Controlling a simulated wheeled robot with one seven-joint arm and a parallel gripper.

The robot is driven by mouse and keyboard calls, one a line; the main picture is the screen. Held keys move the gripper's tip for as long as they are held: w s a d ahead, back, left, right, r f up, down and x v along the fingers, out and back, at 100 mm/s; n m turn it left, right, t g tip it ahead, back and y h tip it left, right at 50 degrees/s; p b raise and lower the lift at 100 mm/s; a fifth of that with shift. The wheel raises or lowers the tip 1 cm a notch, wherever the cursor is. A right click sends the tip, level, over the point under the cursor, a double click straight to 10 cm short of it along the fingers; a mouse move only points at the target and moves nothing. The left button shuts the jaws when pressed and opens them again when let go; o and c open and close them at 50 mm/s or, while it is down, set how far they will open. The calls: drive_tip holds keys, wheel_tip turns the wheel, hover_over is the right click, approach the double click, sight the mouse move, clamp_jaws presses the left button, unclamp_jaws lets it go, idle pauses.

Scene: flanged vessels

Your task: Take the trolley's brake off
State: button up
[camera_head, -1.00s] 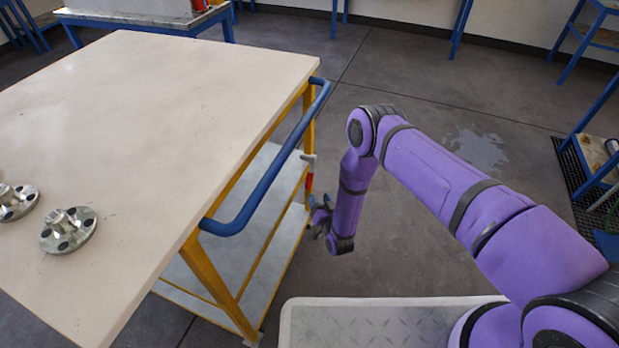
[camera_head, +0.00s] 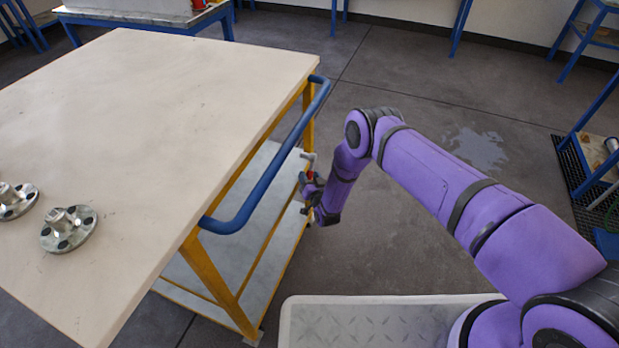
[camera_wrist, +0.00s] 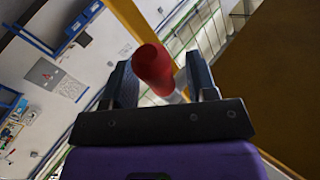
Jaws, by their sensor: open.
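The trolley (camera_head: 150,110) has a pale top, a yellow frame and a blue push handle (camera_head: 265,180) along its right side. A brake lever with a red grip (camera_wrist: 153,66) shows in the wrist view, between the two dark fingers of my gripper (camera_wrist: 160,85). The fingers stand apart on either side of the grip, and I cannot tell whether either touches it. In the head view my gripper (camera_head: 309,190) is at the trolley's right side, by the yellow post, and largely hides the red grip. The lever's grey upper end (camera_head: 309,156) shows just above.
Two metal flanged pieces (camera_head: 68,229) (camera_head: 16,201) sit on the trolley top at the left. A lower grey shelf (camera_head: 235,262) lies under the top. The blue handle overhangs close to my gripper. The floor (camera_head: 400,250) to the right is clear.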

drive_tip(key=shift+c, duration=0.4)
clamp_jaws()
drive_tip(key=shift+s, duration=0.1)
drive_tip(key=s+r+m+g, duration=0.1)
drive_tip(key=g, duration=0.1)
drive_tip(key=s+r+m+g, duration=0.1)
drive_tip(key=m+g, duration=0.1)
drive_tip(key=shift+s+a+r+h, duration=0.1)
drive_tip(key=shift+a+r+h, duration=0.2)
drive_tip(key=shift+a+r, duration=0.1)
drive_tip(key=shift+s+a+r+m+g, duration=0.1)
drive_tip(key=shift+s+r+m+g, duration=0.2)
drive_tip(key=shift+r+m+g, duration=0.7)
drive_tip(key=shift+s+a+r+m+g, duration=0.1)
drive_tip(key=shift+s+r+m+g, duration=0.1)
drive_tip(key=shift+r+g, duration=0.45)
drive_tip(key=shift+s+a+r+m+g, duration=0.1)
drive_tip(key=shift+r+m+g, duration=0.15)
drive_tip(key=shift+g, duration=0.7)
drive_tip(key=shift+w, duration=0.1)
